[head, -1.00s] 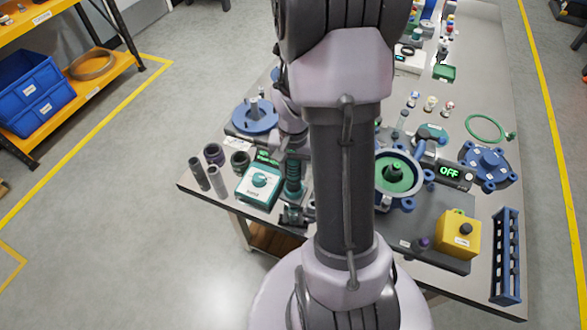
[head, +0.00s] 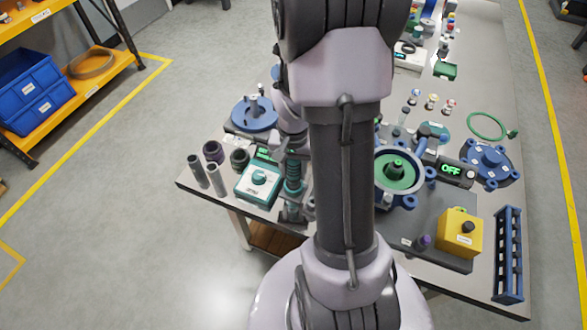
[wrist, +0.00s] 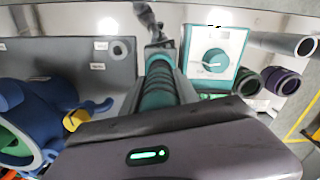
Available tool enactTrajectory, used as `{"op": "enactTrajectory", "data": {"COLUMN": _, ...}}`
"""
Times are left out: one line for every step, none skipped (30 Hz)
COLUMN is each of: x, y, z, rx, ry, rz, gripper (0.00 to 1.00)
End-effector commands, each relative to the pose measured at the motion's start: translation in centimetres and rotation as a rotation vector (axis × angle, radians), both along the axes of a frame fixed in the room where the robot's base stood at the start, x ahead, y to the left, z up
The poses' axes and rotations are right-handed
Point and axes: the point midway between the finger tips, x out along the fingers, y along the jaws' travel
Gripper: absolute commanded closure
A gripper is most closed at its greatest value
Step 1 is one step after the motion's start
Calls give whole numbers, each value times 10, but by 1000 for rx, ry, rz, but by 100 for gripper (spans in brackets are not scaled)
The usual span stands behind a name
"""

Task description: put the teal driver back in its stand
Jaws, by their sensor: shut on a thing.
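The teal driver (head: 292,172) stands roughly upright at the table's near edge, its ribbed teal grip showing in the head view. In the wrist view its teal grip (wrist: 160,85) runs away from my gripper (wrist: 165,108), which is shut on it. The fingertips are mostly hidden in the wrist view, and my arm partly covers the gripper in the head view. A grey and dark fixture (head: 292,211), apparently the stand, lies directly below the driver; it also shows beyond the grip in the wrist view (wrist: 157,42). I cannot tell whether the driver's lower end is inside it.
A teal-and-white dial box (head: 258,182) is close on the left, with dark rings (head: 213,151) and grey tubes (head: 216,181) beyond. A blue housing with a green centre (head: 395,170) and a yellow button box (head: 460,232) are to the right. My arm blocks the middle.

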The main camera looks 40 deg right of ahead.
Motion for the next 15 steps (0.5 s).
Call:
{"op": "enactTrajectory", "data": {"x": 0, "y": 0, "z": 0, "rx": 0, "ry": 0, "rz": 0, "gripper": 100}}
{"op": "enactTrajectory", "data": {"x": 0, "y": 0, "z": 1, "rx": 0, "ry": 0, "rz": 0, "gripper": 100}}
{"op": "enactTrajectory", "data": {"x": 0, "y": 0, "z": 1, "rx": 0, "ry": 0, "rz": 0, "gripper": 100}}
{"op": "enactTrajectory", "data": {"x": 0, "y": 0, "z": 1, "rx": 0, "ry": 0, "rz": 0, "gripper": 100}}
{"op": "enactTrajectory", "data": {"x": 0, "y": 0, "z": 1, "rx": 0, "ry": 0, "rz": 0, "gripper": 100}}
{"op": "enactTrajectory", "data": {"x": 0, "y": 0, "z": 0, "rx": 0, "ry": 0, "rz": 0, "gripper": 100}}
{"op": "enactTrajectory", "data": {"x": 0, "y": 0, "z": 0, "rx": 0, "ry": 0, "rz": 0, "gripper": 100}}
{"op": "enactTrajectory", "data": {"x": 0, "y": 0, "z": 0, "rx": 0, "ry": 0, "rz": 0, "gripper": 100}}
{"op": "enactTrajectory", "data": {"x": 0, "y": 0, "z": -1, "rx": 0, "ry": 0, "rz": 0, "gripper": 100}}
{"op": "enactTrajectory", "data": {"x": 0, "y": 0, "z": -1, "rx": 0, "ry": 0, "rz": 0, "gripper": 100}}
{"op": "enactTrajectory", "data": {"x": 0, "y": 0, "z": -2, "rx": 0, "ry": 0, "rz": 0, "gripper": 100}}
{"op": "enactTrajectory", "data": {"x": 0, "y": 0, "z": -2, "rx": 0, "ry": 0, "rz": 0, "gripper": 100}}
{"op": "enactTrajectory", "data": {"x": 0, "y": 0, "z": -3, "rx": 0, "ry": 0, "rz": 0, "gripper": 100}}
{"op": "enactTrajectory", "data": {"x": 0, "y": 0, "z": -2, "rx": 0, "ry": 0, "rz": 0, "gripper": 100}}
{"op": "enactTrajectory", "data": {"x": 0, "y": 0, "z": -2, "rx": 0, "ry": 0, "rz": 0, "gripper": 100}}
